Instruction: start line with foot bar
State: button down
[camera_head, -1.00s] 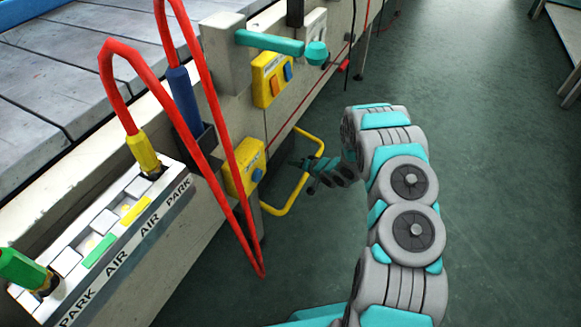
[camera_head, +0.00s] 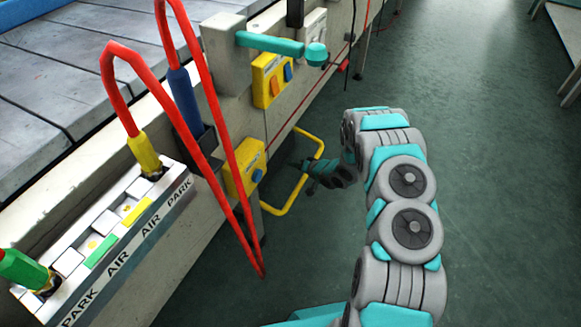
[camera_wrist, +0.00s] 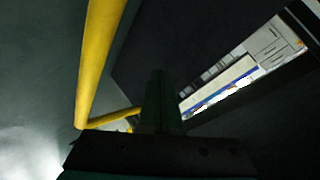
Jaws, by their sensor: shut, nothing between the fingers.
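The foot bar (camera_head: 299,189) is a yellow bent bar standing out low from the side of the line, near the floor. My gripper (camera_head: 302,164) is shut and empty, reaching low inside the loop of the bar as the head view shows it. In the wrist view the bar (camera_wrist: 97,62) runs down the left and bends behind my dark, closed fingers (camera_wrist: 160,85). A gap shows between the fingers and the long part of the bar. Whether they touch its lower part I cannot tell.
A red hose (camera_head: 225,170) hangs in front of the line. A teal lever (camera_head: 270,43) sticks out higher up.

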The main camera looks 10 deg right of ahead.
jog(key=shift+w+a+f, duration=0.1)
jog(key=shift+a+f, duration=0.1)
jog(key=shift+f, duration=0.6)
jog(key=shift+w+a+f, duration=0.1)
jog(key=shift+a+f, duration=0.05)
jog(key=shift+f, duration=0.65)
dwell(1.4)
jog(key=shift+r, duration=0.2)
dwell(0.4)
jog(key=shift+s+d+r+p, duration=0.15)
jog(key=shift+r+p, duration=0.25)
jog(key=shift+r, duration=0.3)
jog(key=shift+s+d+r+p, duration=0.1)
jog(key=shift+d+r+p, duration=0.1)
jog(key=shift+r+p, duration=0.35)
jog(key=shift+s+d+r+p, duration=0.15)
jog(key=shift+r+p, duration=0.15)
jog(key=shift+r, duration=0.5)
jog(key=shift+w, duration=0.1)
jog(key=r+p, duration=0.2)
jog(key=r, duration=0.1)
jog(key=d+r, duration=0.1)
jog(key=shift+s+r+p, duration=0.4)
